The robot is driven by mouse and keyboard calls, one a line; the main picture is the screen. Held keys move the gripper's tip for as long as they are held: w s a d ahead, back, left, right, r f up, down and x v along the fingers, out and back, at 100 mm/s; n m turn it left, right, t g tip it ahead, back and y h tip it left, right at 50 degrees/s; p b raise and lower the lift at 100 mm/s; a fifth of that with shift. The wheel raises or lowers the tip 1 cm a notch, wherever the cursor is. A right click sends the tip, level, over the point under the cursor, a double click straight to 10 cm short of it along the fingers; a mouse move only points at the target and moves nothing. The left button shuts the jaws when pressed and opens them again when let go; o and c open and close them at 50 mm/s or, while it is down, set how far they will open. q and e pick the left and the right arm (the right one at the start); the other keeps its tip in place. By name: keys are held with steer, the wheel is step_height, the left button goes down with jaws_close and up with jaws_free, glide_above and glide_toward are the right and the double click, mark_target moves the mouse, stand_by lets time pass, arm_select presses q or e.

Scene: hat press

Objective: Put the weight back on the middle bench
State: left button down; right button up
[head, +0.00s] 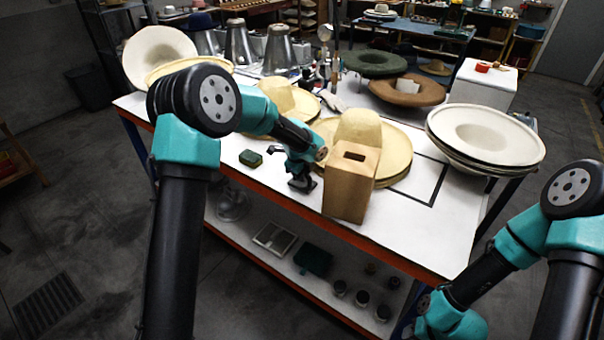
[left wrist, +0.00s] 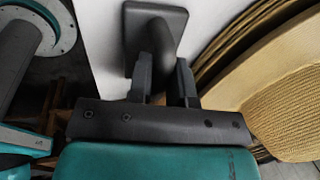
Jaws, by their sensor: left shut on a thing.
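The weight (head: 302,186) is a small dark grey piece at the front edge of the white-topped middle bench (head: 421,234). My left gripper (head: 298,170) is shut on it from above. In the left wrist view the weight (left wrist: 152,30) shows a flat, rounded-corner base and a thick stem between the two fingers (left wrist: 161,82). In that view white bench top lies beside and behind the base; I cannot tell whether the base touches it. My right arm comes in at the lower right, with its gripper out of view.
A tan wooden block (head: 350,187) with a slot stands just right of my left gripper. Straw hats (head: 392,150) lie behind it. White hat brims (head: 486,135) are at the right. A lower shelf (head: 262,262) holds jars.

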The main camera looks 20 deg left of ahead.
mark_target(298, 187)
arm_select(q)
steer(key=c, duration=1.1)
jaws_free()
steer(key=shift+f, duration=0.1)
steer(key=shift+o, duration=0.2)
steer(key=v, duration=1.2)
